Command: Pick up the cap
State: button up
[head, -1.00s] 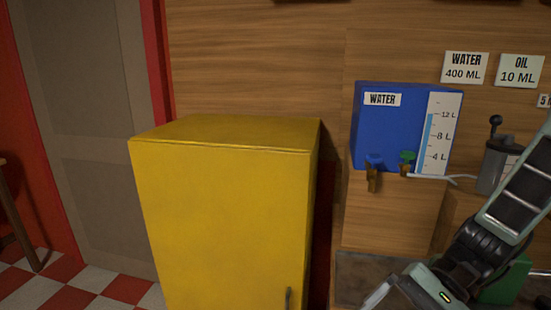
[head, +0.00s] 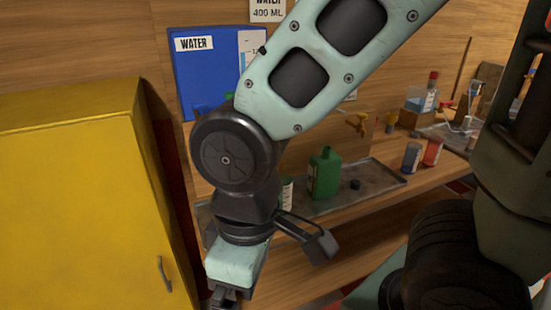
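A small dark cap (head: 355,184) lies on a grey metal tray (head: 378,186) on the wooden bench. It is just right of a green bottle (head: 325,174), which stands upright. My gripper (head: 224,300) hangs at the bottom of the view, left of the cap and nearer to me, apart from it. Its fingertips run out of the bottom edge, so I cannot see whether it is open or shut. My forearm crosses the middle of the view and hides part of the bench and tray.
A yellow cabinet (head: 75,200) stands at the left, close to my gripper. A blue water tank (head: 200,75) is partly hidden behind my arm. A grey can (head: 411,158), a red can (head: 432,151) and a clear bottle (head: 421,98) stand farther right on the bench (head: 320,262).

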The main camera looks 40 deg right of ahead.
aim_at(356, 184)
jog(key=z, duration=1.35)
